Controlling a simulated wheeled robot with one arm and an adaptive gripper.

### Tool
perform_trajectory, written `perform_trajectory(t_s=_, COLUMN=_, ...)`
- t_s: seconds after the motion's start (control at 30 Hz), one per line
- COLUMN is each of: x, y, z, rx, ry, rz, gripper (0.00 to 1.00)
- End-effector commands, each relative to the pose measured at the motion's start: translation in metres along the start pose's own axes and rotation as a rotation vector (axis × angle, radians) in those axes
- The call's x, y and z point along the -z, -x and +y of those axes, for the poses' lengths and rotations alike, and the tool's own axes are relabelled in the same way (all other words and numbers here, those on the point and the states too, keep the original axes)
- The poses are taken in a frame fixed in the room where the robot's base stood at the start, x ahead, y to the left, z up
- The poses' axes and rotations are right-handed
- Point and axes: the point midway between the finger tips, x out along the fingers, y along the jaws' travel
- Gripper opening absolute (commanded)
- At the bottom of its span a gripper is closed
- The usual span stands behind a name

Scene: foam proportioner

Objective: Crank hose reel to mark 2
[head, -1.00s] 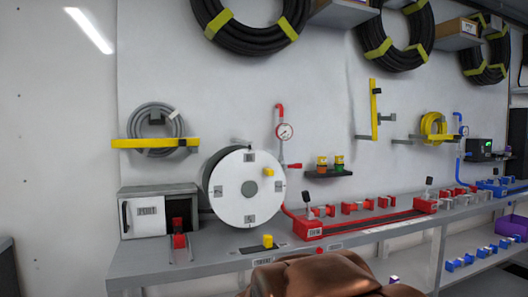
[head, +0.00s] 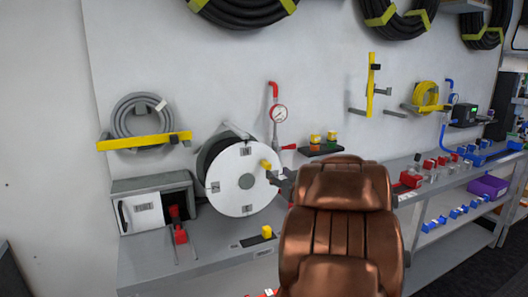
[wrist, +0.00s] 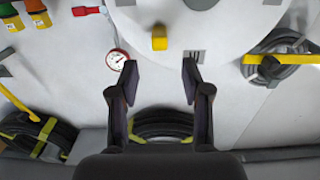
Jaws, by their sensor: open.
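The hose reel (head: 225,188) has a round white face with a grey hub and small marked plates around its rim. The plates' numbers are too small to read surely in the current views. Its yellow crank knob (head: 265,164) sits at the upper right of the face; the knob also shows in the wrist view (wrist: 159,38). My gripper (wrist: 158,78) is open and empty, its fingers spread either side of the knob's line, with the knob beyond the tips. In the head view the gripper (head: 277,176) is just right of the knob, partly hidden by my arm.
A yellow block (head: 266,232) lies in front. A red-piped gauge (head: 279,113) and a shelf (head: 321,151) with yellow containers are close right. A yellow bar (head: 145,142) juts out upper left.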

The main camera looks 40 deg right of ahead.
Motion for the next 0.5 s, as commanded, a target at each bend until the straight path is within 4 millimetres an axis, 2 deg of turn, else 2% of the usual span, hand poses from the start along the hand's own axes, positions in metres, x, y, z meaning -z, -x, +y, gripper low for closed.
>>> perform_trajectory(t_s=0.17, x=0.006, y=-0.004, z=0.002, rx=0.013, ry=-0.005, rz=0.018, gripper=0.48)
perform_trajectory(t_s=0.5, x=0.007, y=-0.046, z=0.001, rx=0.013, ry=-0.004, rz=0.017, gripper=0.48)
